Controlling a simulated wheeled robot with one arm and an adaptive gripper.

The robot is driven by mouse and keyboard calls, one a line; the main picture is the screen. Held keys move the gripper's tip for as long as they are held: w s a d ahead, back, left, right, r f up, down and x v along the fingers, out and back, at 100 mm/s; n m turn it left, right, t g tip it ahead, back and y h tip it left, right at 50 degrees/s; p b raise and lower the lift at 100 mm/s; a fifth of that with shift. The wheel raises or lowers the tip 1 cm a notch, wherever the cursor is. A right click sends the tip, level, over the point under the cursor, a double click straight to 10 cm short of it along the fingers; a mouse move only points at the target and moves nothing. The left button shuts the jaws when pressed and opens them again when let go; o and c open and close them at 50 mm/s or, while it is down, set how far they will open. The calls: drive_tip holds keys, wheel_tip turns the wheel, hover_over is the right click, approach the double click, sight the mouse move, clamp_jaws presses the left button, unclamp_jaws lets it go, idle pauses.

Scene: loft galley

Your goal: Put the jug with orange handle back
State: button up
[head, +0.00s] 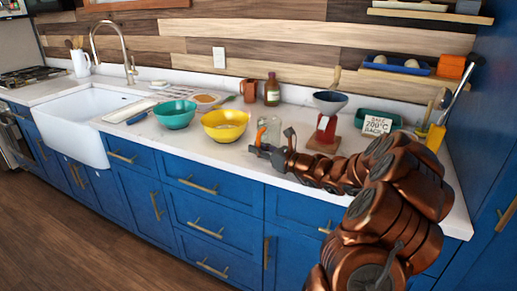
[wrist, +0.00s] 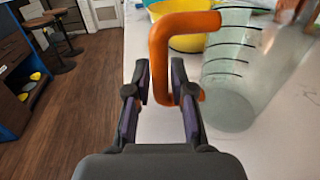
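The clear jug (wrist: 228,75) with dark measuring lines has an orange handle (wrist: 160,55). It is upright over the white counter in the wrist view; whether its base touches the counter is hard to tell. In the head view the jug (head: 272,127) shows small and pale behind my gripper (head: 268,150), its orange handle at the fingers. In the wrist view my gripper (wrist: 161,85) has one finger on each side of the handle's upright bar. The fingers appear closed against it. The right finger hides part of the handle's lower bend.
The yellow bowl (head: 224,124) stands close left of the jug, with a teal bowl (head: 175,114) beyond. A red stand with a dark funnel-like top (head: 330,103) is to the right. The signed green bin (head: 377,121) is behind my arm. A shelf (head: 430,85) hangs above.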

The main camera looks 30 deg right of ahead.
drive_tip(key=shift+o, duration=1)
